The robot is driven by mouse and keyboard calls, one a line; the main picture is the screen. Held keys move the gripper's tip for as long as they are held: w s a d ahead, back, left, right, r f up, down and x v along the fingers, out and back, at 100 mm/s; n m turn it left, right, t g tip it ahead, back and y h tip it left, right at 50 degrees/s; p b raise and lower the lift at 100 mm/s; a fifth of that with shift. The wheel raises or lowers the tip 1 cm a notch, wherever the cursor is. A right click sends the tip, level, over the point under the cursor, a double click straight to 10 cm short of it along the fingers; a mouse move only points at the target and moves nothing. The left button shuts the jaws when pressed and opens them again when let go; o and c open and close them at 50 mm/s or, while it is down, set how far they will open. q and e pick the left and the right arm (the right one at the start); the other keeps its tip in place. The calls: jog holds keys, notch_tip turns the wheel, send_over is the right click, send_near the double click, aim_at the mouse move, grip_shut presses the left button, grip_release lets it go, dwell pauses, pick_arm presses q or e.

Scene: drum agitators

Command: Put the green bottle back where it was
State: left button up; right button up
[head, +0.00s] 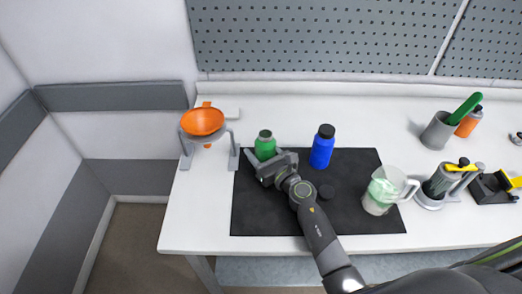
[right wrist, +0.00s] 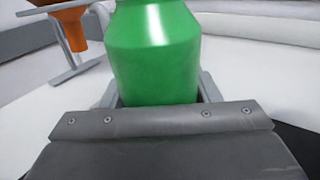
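The green bottle (head: 265,147) is at the back left of the black mat (head: 262,215), upright. Its top looks dark in the head view; its base is hidden by my gripper. My right gripper (head: 270,162) reaches it from the front. In the right wrist view the green bottle (right wrist: 155,60) stands between the two fingers (right wrist: 158,92), which sit close against its sides; the gripper looks shut on it. I cannot tell whether the bottle touches the surface. My left gripper is not in view.
A blue bottle (head: 321,148) stands just right of my right gripper. A pitcher (head: 381,190) stands at the mat's right. An orange funnel (head: 203,121) sits in a grey stand (head: 185,148) to the left. A grey cup (head: 437,131) is at back right.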

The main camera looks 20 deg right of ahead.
jog(key=o, duration=0.3)
jog(key=shift+o, duration=0.2)
jog(key=shift+r, duration=0.25)
jog(key=shift+s+d+f, duration=0.1)
jog(key=shift+s+f, duration=0.05)
jog(key=shift+s, duration=0.2)
jog(key=v, duration=1.1)
jog(key=shift+s+b, duration=0.15)
jog(key=shift+b, duration=0.25)
